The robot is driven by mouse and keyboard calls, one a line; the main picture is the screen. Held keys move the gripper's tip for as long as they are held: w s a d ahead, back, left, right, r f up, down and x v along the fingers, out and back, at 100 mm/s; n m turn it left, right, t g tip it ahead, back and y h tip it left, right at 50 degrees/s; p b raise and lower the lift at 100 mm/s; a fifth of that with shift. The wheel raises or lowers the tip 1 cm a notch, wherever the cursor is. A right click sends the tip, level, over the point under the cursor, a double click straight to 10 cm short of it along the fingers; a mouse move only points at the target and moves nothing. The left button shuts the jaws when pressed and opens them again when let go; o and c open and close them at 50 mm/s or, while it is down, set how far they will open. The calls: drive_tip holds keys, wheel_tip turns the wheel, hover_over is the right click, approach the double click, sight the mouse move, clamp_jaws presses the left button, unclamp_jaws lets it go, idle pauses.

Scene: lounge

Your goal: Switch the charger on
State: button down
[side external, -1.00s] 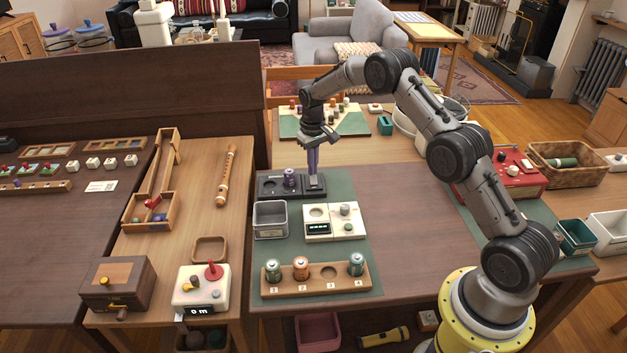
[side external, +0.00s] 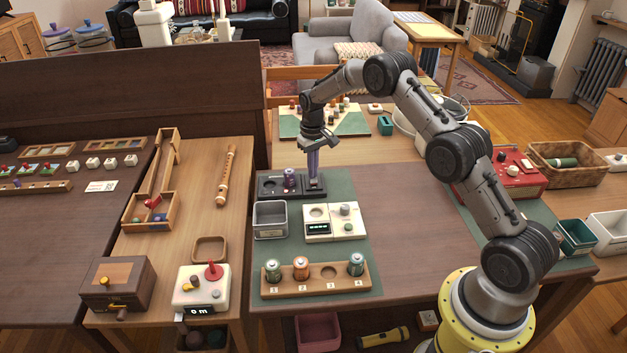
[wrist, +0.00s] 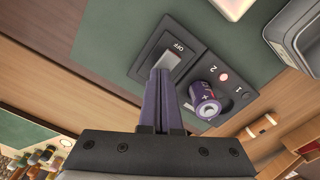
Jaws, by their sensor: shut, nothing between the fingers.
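The charger (side external: 266,190) is a dark box at the back of the green mat. It also shows in the wrist view (wrist: 206,66), with a switch plate reading OFF and a grey rocker (wrist: 170,62). A purple battery (side external: 289,178) stands in one charger bay; the wrist view shows it (wrist: 205,103) near a lit red lamp (wrist: 224,77). The bays are marked 1 and 2. My gripper (side external: 316,182) is shut and empty, pointing down at the switch end. In the wrist view its fingertips (wrist: 161,75) overlap the rocker's lower end; I cannot tell whether they touch.
A grey metal bin (side external: 270,220) and a white tester (side external: 334,222) stand in front of the charger. A wooden battery rack (side external: 316,284) with several batteries is nearer the front edge.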

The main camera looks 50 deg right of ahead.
wheel_tip(320, 180, up, 7)
idle(0.8)
drive_tip(key=a+r+t, duration=0.2)
drive_tip(key=a+r, duration=0.2)
drive_tip(key=r, duration=1)
drive_tip(key=s+a+r+n+t, duration=0.25)
drive_tip(key=s+a+r, duration=0.45)
drive_tip(key=s+r, duration=0.6)
drive_tip(key=s+a+r+t, duration=0.1)
drive_tip(key=s+a+r, duration=0.2)
drive_tip(key=s, duration=0.6)
drive_tip(key=s+a+f, duration=0.1)
drive_tip(key=s+f, duration=0.4)
drive_tip(key=s, duration=0.3)
drive_tip(key=s+a+f, duration=0.1)
drive_tip(key=s+f, duration=0.4)
drive_tip(key=s, duration=0.4)
drive_tip(key=shift+a, duration=0.3)
